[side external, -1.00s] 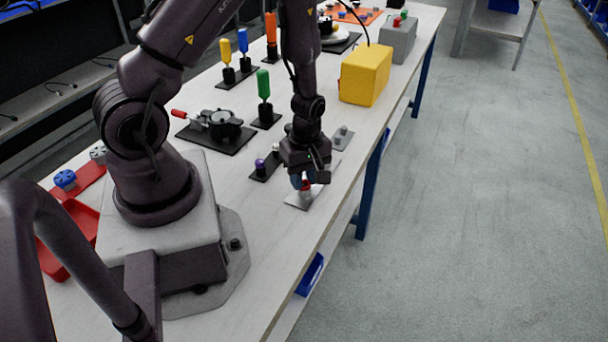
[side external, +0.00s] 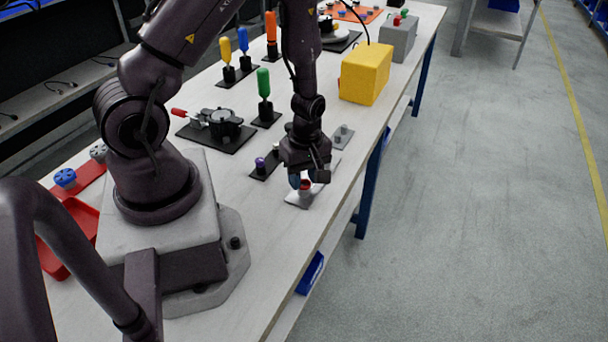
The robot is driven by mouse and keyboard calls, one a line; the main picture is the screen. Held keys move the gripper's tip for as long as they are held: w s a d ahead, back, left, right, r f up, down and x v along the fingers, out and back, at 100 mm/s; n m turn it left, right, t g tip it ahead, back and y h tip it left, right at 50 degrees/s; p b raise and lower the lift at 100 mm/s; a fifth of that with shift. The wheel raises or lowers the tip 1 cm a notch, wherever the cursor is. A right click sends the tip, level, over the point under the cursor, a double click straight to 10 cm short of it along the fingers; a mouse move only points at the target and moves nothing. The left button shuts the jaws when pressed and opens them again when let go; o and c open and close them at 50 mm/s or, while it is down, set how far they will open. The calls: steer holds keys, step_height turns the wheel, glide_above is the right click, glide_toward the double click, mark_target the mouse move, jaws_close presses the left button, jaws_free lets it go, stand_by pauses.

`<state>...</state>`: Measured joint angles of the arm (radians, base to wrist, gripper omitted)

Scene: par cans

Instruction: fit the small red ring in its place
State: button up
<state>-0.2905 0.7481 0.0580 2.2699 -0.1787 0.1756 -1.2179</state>
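The small red ring (side external: 305,185) is between the fingertips of my gripper (side external: 307,181), low over a light grey plate (side external: 294,200) near the table's front edge. A pale round part shows just under the ring. A bluish fingertip is at the ring's left and a dark finger at its right. The fingers partly hide the ring. At this size I cannot tell whether they press on it or stand apart from it, nor whether the ring touches the part below.
A small dark stand with a purple-topped peg (side external: 260,163) is just left of my gripper. A grey plate with pegs (side external: 343,135) lies behind it. A green-handled tool (side external: 264,88) and a yellow box (side external: 365,74) stand farther back. The table front is clear.

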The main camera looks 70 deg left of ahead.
steer(key=o, duration=0.6)
steer(key=shift+c, duration=0.2)
steer(key=shift+r, duration=0.1)
step_height(320, 180, up, 13)
steer(key=shift+w, duration=0.3)
